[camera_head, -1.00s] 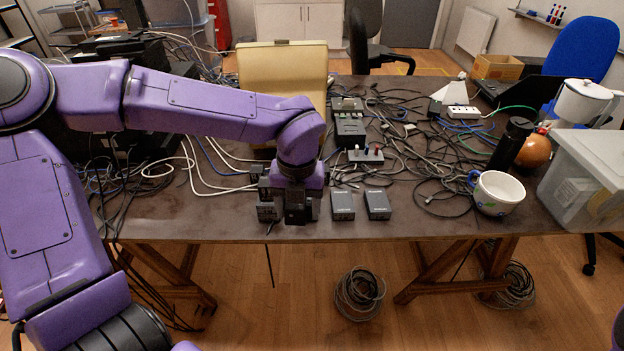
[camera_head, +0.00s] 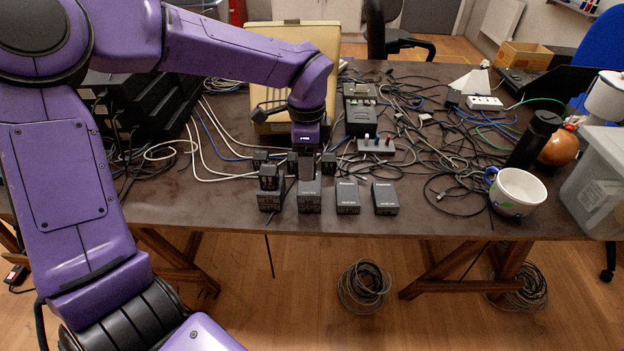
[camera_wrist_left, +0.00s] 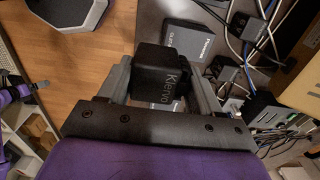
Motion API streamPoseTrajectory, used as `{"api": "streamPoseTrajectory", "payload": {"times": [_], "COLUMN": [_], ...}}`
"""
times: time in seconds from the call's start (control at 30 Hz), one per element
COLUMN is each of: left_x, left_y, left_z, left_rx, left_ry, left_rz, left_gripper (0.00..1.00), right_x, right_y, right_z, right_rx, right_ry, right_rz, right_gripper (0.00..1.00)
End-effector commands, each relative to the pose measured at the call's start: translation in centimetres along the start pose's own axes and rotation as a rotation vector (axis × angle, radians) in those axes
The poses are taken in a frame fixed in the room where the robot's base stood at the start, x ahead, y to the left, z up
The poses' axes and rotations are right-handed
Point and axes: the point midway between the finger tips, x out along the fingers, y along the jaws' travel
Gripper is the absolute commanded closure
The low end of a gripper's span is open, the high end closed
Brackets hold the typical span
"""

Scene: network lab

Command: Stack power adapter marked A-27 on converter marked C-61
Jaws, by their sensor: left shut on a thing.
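My left gripper (camera_head: 306,160) is over the table near its front edge in the head view. In the left wrist view its fingers (camera_wrist_left: 158,88) are shut on a black power adapter (camera_wrist_left: 160,72) with "Klervo" lettering. In the head view the arm mostly hides this adapter. A grey box (camera_head: 310,196) is just below the gripper; contact cannot be told. Two similar labelled boxes, one (camera_head: 347,197) and another (camera_head: 385,198), lie to its right. A dark blocky item (camera_head: 270,200) is to its left. The A-27 and C-61 markings cannot be read. My right gripper is out of view.
Small black adapters, one (camera_head: 328,162) right of the gripper, are close behind the boxes. A power strip (camera_head: 376,147), tangled cables and a tan case (camera_head: 300,45) lie farther back. A mug (camera_head: 516,192) and a clear bin (camera_head: 598,180) stand at the right.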

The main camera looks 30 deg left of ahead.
Motion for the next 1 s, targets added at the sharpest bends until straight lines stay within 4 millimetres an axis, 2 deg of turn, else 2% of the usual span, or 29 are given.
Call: {"api": "streamPoseTrajectory", "payload": {"times": [0.03,0.2,0.4,0.57,0.97,1.0], "left_x": [0.3,3.8,6.0,8.6,9.3,9.2], "left_y": [-1.1,-3.8,-5.5,-5.3,-5.3,-5.3], "left_z": [-0.1,-0.5,-0.8,-0.8,-0.8,-0.8], "left_rx": [-0.003,-0.002,0.000,0.001,0.000,0.000], "left_ry": [-0.003,-0.002,-0.002,-0.001,0.001,0.001], "left_rz": [0.005,0.003,0.003,0.002,0.000,0.001], "left_gripper": [0.72,0.72,0.72,0.72,0.72,0.23], "right_x": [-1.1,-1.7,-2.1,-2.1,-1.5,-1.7], "right_y": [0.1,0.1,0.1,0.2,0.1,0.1], "right_z": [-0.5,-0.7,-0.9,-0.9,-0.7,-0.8], "right_rx": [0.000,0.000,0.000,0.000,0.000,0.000], "right_ry": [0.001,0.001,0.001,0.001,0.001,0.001], "right_rz": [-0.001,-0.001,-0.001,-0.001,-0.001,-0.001], "right_gripper": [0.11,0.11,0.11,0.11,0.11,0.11]}}
